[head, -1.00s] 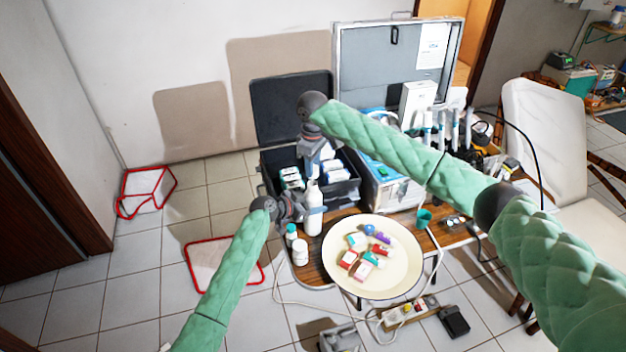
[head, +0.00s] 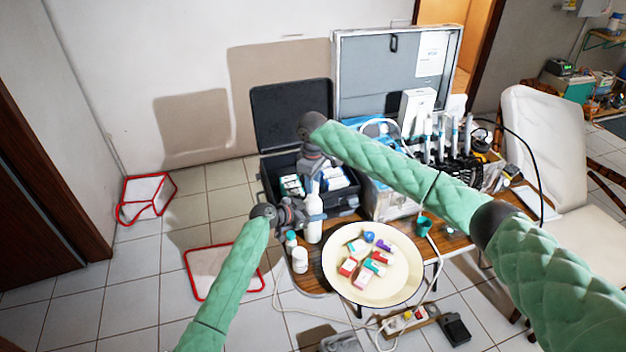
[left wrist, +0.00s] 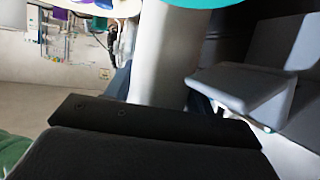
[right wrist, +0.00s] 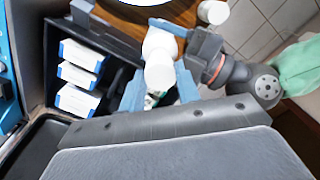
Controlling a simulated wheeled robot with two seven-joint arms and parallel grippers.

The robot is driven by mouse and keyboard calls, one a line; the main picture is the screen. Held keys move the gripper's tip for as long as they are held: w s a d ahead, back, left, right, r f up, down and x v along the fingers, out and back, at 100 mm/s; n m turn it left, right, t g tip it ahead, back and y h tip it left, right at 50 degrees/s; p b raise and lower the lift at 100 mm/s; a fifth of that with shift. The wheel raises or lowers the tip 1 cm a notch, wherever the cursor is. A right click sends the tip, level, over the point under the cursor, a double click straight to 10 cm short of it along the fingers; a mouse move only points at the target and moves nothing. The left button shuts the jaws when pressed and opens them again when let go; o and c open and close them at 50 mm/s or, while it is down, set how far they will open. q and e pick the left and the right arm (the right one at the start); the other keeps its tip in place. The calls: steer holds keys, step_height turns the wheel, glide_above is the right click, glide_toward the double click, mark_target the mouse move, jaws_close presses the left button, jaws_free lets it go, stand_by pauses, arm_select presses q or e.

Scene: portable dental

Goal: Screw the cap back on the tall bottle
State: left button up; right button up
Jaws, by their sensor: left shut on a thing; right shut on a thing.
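The tall white bottle (head: 314,222) stands upright at the left end of the table. My left gripper (head: 305,213) is shut on its body from the left; the bottle also fills the middle of the left wrist view (left wrist: 163,65). My right gripper (head: 314,177) is directly above the bottle, pointing down. In the right wrist view its blue fingers (right wrist: 160,90) close around a white piece at the bottle's top, which appears to be the cap (right wrist: 159,76). The cap and bottle look lined up. Whether the threads are engaged is hidden.
A small teal-capped bottle (head: 291,240) and a white jar (head: 300,261) stand close to my left gripper. A cream bowl (head: 335,280) with several small boxes is to the right. An open black case (head: 268,185) with white boxes is behind.

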steer(key=shift+f, duration=0.45)
steer(key=shift+f, duration=0.55)
stand_by(0.4)
